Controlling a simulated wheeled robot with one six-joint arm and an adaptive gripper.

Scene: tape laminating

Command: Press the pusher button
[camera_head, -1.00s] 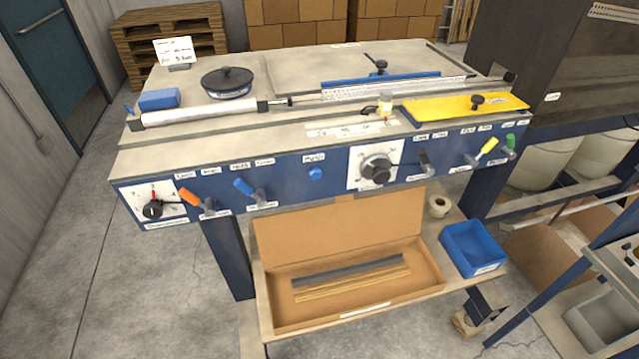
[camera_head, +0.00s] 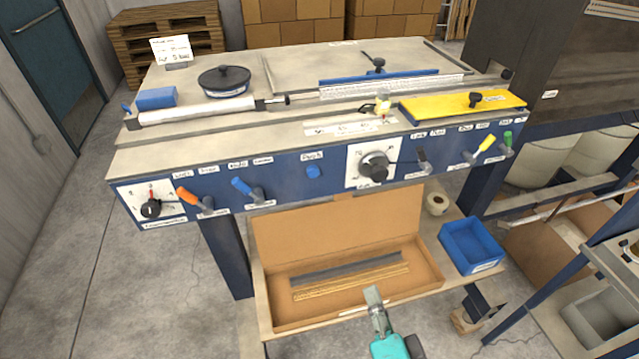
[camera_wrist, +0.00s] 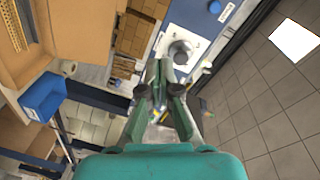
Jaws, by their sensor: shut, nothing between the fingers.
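The blue pusher button (camera_head: 313,172) sits on the machine's blue front panel, below a small label and left of the white dial plate. It also shows in the wrist view (camera_wrist: 215,7) near the top edge. My gripper (camera_head: 373,293) is at the bottom of the head view, in front of the cardboard box, below and to the right of the button and well apart from it. In the wrist view my gripper (camera_wrist: 160,65) has its fingers together with nothing between them.
The large dial (camera_head: 374,166) is just right of the button. A blue lever (camera_head: 247,189) and an orange lever (camera_head: 192,199) stick out at left; a black lever (camera_head: 423,158) is at right. An open cardboard box (camera_head: 340,222) and a blue bin (camera_head: 471,247) are below.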

